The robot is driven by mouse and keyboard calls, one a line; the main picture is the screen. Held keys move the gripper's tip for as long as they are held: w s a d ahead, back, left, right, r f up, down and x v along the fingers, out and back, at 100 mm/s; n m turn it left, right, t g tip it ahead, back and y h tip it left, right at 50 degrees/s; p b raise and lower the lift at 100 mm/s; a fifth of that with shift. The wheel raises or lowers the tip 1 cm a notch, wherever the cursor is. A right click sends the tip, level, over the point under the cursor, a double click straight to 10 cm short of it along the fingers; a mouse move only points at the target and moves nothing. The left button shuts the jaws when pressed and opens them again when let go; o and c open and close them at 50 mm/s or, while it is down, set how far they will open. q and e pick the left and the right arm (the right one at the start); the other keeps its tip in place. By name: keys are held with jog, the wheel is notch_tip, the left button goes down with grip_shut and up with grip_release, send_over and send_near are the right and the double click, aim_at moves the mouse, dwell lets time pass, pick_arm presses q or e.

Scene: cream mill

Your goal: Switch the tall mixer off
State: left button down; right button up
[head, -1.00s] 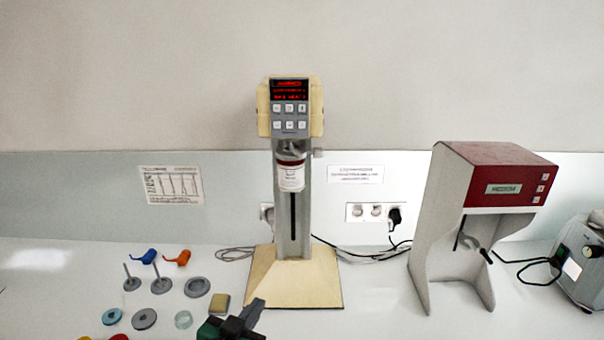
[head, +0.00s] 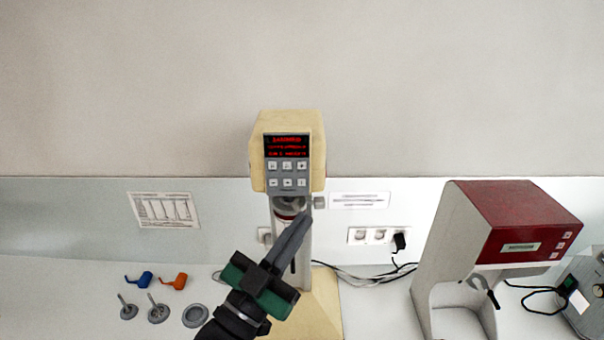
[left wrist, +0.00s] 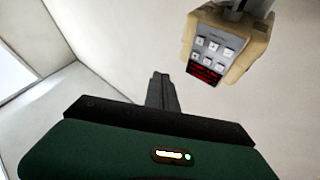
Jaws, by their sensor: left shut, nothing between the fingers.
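The tall mixer (head: 287,122) has a cream head on an upright column, with a cream base plate below. Its front panel (head: 288,160) shows lit red text above two rows of square buttons. The panel also shows upside down at the upper right of the left wrist view (left wrist: 211,52). My left gripper (head: 303,220) is shut and empty. In the head view its fingertips overlap the column just below the mixer head and point up toward the panel, apart from the buttons. It hides part of the column and base. My right gripper is not in view.
A red-topped grey machine (head: 522,222) stands at the right, with another device (head: 585,290) beyond it. Cables run from a wall socket (head: 372,236) behind the mixer. Blue (head: 139,279) and orange (head: 174,281) parts and grey discs lie at the left.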

pick_arm(q)
jog(key=p, duration=0.4)
send_near(302, 182)
jog(key=w+d+r, duration=0.3)
jog(key=d, duration=0.1)
jog(key=shift+d+r, duration=0.2)
jog(key=shift+d, duration=0.05)
jog(key=shift+s, duration=0.1)
dwell(1.5)
jog(key=shift+w+r, duration=0.1)
jog(key=shift+w, duration=0.35)
